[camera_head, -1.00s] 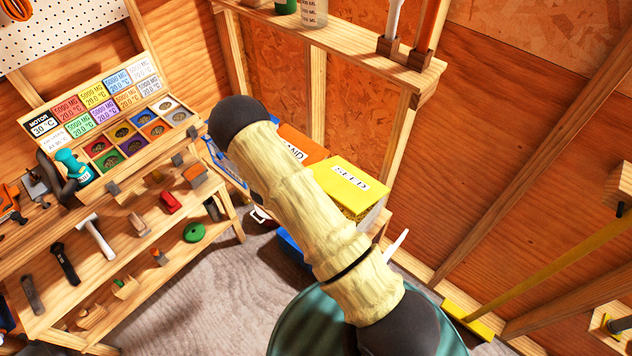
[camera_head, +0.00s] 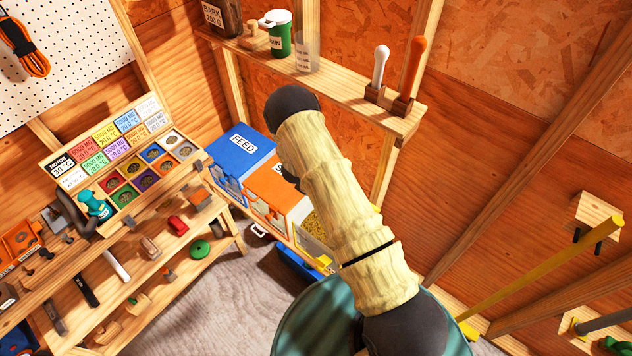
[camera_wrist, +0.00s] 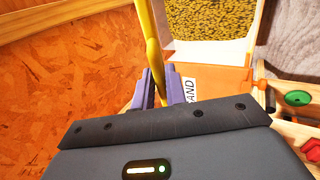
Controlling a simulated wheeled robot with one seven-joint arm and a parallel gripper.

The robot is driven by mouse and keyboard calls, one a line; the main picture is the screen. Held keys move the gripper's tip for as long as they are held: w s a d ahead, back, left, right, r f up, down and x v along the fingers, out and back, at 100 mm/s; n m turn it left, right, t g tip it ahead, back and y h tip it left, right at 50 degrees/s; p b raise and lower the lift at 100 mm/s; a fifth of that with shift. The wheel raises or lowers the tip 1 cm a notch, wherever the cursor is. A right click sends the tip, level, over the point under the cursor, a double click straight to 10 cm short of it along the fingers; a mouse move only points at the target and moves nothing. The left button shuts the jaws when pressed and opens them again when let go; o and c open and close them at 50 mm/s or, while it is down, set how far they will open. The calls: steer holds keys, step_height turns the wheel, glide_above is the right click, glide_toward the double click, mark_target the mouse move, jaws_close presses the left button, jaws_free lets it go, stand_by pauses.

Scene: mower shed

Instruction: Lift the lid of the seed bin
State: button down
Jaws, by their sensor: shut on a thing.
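The seed bin's yellow lid (camera_wrist: 151,38) shows nearly edge-on in the wrist view, tilted up from the bin. My gripper (camera_wrist: 160,88) has its purple fingers shut on the lid's edge. The seed bin (camera_wrist: 208,50) is open, with yellow seed visible behind its pale wall. In the head view, the seed bin (camera_head: 312,236) is partly hidden by my arm, with seed showing beside it. Only a small bit of the yellow lid (camera_head: 376,208) shows there, and my gripper is hidden behind the arm.
The orange sand bin (camera_head: 277,192) and blue feed bin (camera_head: 240,155) stand beside the seed bin, lids down. A wall shelf (camera_head: 345,83) with bottles and hand tools is above. A workbench (camera_head: 150,225) holding several tools is at left.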

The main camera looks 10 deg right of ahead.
steer(key=shift+w+d+r+p, duration=0.4)
steer(key=shift+w+d, duration=0.05)
steer(key=shift+d, duration=0.15)
steer(key=shift+w+d+r+p, duration=0.4)
steer(key=shift+d, duration=0.15)
steer(key=c, duration=1.6)
jaws_free()
steer(key=shift+o, duration=0.2)
steer(key=shift+a, duration=0.1)
steer(key=shift+s+a+r, duration=0.15)
steer(key=shift+a+r, duration=0.1)
steer(key=shift+r, duration=0.2)
steer(key=b+v, duration=0.1)
steer(key=v, duration=1.5)
steer(key=shift+r, duration=0.15)
